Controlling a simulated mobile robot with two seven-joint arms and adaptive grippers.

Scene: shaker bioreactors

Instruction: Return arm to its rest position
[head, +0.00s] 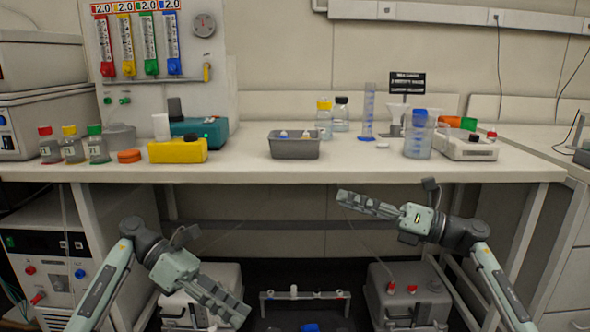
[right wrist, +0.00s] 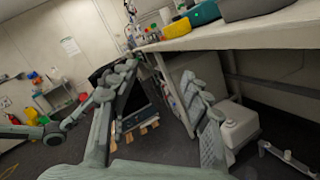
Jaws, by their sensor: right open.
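My right gripper (head: 347,200) is in front of the bench, below its top edge, with its fingers reaching toward the left. In the right wrist view its two fingers (right wrist: 162,85) are spread apart with nothing between them. My left gripper (head: 232,308) is lower and further left, pointing down to the right over a grey-lidded container on the lower level. Its fingers lie close together from this angle, and I cannot tell whether they are open. I see nothing held in it. Both grippers are clear of the bench top.
The bench edge (head: 300,173) runs behind and above both grippers. Below stand two grey-lidded containers, one at the right (head: 408,292), and a low rack (head: 305,296) between them. A grey tray (head: 294,147) and several bottles stand on the bench. The space between the grippers is free.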

